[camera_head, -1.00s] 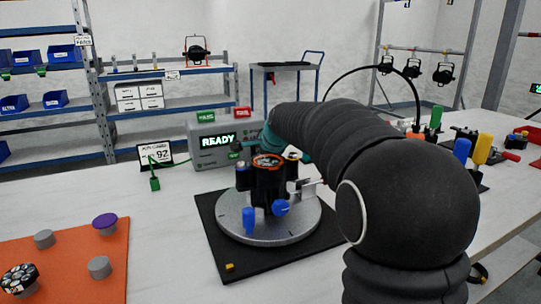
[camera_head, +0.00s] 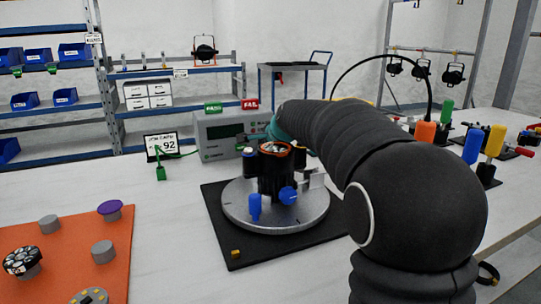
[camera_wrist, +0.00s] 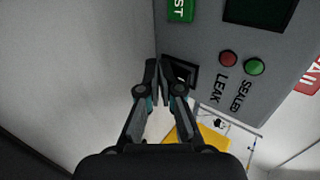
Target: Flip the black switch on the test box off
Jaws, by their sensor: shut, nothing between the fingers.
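The grey test box (camera_head: 204,139) stands at the back of the table, and its display (camera_head: 226,132) is dark with no lettering. It also shows in the wrist view (camera_wrist: 207,78), with a red lamp marked LEAK and a green lamp marked SEALED. The black switch (camera_wrist: 188,75) is on this face, left of the lamps, partly covered by a fingertip. Its rocker position is hard to make out. My gripper (camera_wrist: 165,72) is shut and empty, its tips at the switch; I cannot tell whether they touch. In the head view my arm hides the gripper.
A round metal turntable (camera_head: 240,219) with a black can fixture (camera_head: 270,178) stands on a black mat (camera_head: 238,253) before the box. A small display (camera_head: 162,146) reading 92 stands left of the box. An orange mat (camera_head: 65,260) holds several discs at front left.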

